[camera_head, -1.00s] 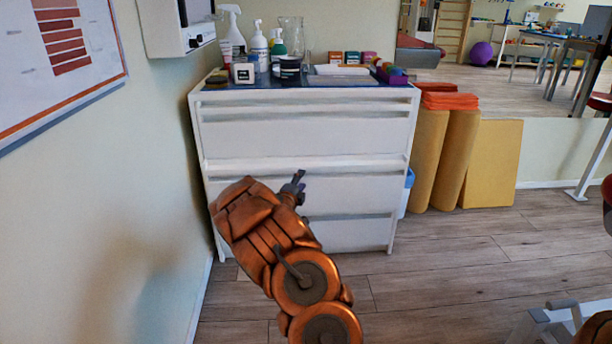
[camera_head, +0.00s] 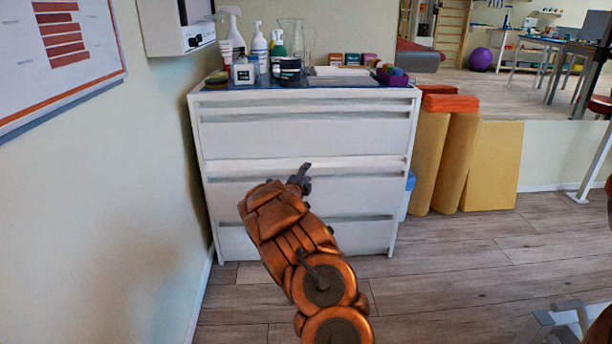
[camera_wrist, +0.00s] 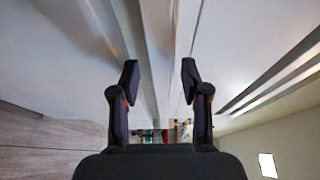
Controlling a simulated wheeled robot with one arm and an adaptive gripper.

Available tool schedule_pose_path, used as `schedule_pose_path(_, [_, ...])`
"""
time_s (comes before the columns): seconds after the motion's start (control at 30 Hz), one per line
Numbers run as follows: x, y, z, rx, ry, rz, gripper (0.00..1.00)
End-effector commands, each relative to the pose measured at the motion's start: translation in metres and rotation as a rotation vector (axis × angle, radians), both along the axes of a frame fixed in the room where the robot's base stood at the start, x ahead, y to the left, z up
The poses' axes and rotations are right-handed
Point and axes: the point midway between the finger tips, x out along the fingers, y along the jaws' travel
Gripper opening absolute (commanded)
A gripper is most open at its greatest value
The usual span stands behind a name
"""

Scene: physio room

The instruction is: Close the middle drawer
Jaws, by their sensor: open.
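A white chest of drawers (camera_head: 194,140) stands against the wall. Its middle drawer (camera_head: 235,185) stands out slightly, with a bright strip along its top edge, below the flush-looking top drawer (camera_head: 300,137). The bottom drawer (camera_head: 232,243) is partly hidden by my arm. My gripper (camera_head: 303,178) is in front of the middle drawer, near its top edge. In the wrist view my gripper (camera_wrist: 160,80) has its two fingers apart with nothing held between them. White drawer fronts and a lengthwise edge show behind the fingers; contact cannot be told.
Bottles (camera_head: 259,48), jars and small boxes stand on the chest top. Yellow rolled mats (camera_head: 458,160) and a flat yellow block (camera_head: 492,165) stand to the right. A blue item (camera_head: 408,190) is beside the chest.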

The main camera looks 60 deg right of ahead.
Motion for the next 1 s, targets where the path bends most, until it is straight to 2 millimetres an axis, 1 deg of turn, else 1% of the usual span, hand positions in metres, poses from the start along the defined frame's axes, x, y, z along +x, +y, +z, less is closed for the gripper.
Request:
schedule_pose_path(0.07, [0.0, 0.0, 0.0001, 0.0, 0.0, 0.0, 0.46])
schedule_pose_path(0.5, [0.0001, 0.0002, -0.0012, 0.002, 0.001, 0.0, 0.0])
schedule_pose_path(1.0, [0.0021, 0.001, -0.0035, 0.007, 0.002, 0.003, 0.0])
